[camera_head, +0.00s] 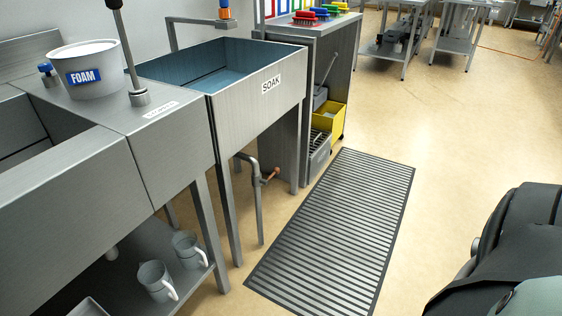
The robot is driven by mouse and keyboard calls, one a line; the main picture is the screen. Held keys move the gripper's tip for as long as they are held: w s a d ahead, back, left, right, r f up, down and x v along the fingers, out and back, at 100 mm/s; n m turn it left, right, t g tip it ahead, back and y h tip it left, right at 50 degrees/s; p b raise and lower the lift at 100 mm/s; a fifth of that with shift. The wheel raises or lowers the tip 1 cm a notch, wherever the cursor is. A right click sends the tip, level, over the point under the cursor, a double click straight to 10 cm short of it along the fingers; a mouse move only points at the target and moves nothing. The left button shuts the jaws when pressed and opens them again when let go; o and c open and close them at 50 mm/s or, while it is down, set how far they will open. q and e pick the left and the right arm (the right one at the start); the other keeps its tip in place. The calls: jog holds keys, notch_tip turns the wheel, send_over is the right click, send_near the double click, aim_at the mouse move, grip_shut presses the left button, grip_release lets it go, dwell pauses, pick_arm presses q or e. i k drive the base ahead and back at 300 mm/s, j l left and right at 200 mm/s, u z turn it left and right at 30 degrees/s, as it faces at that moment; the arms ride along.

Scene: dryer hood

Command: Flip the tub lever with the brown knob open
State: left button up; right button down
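The tub lever (270,176) with the brown knob is on a grey drain pipe (257,205) below the SOAK tub (257,110). It is small in the head view; the lever sticks out to the right of the pipe, with the knob at its outer end. The tub holds bluish water. Neither of my grippers shows in this view, so their distance from the lever cannot be seen.
A slatted floor mat (335,230) lies in front of the tub. A steel leg (229,210) stands left of the pipe. A cabinet with a yellow bin (328,118) is to the right. A FOAM bucket (92,72) sits on the counter. Open floor lies right of the mat.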

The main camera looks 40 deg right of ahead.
aim_at(276, 170)
jog(key=i+l, duration=0.15)
jog(key=l, duration=0.2)
jog(key=i+l, duration=0.1)
jog(key=l, duration=0.25)
jog(key=i+l, duration=0.15)
jog(key=l, duration=0.2)
jog(key=i+l, duration=0.1)
jog(key=l, duration=0.25)
jog(key=i+l, duration=0.15)
jog(key=l, duration=0.2)
jog(key=i+l, duration=0.15)
jog(key=l, duration=0.25)
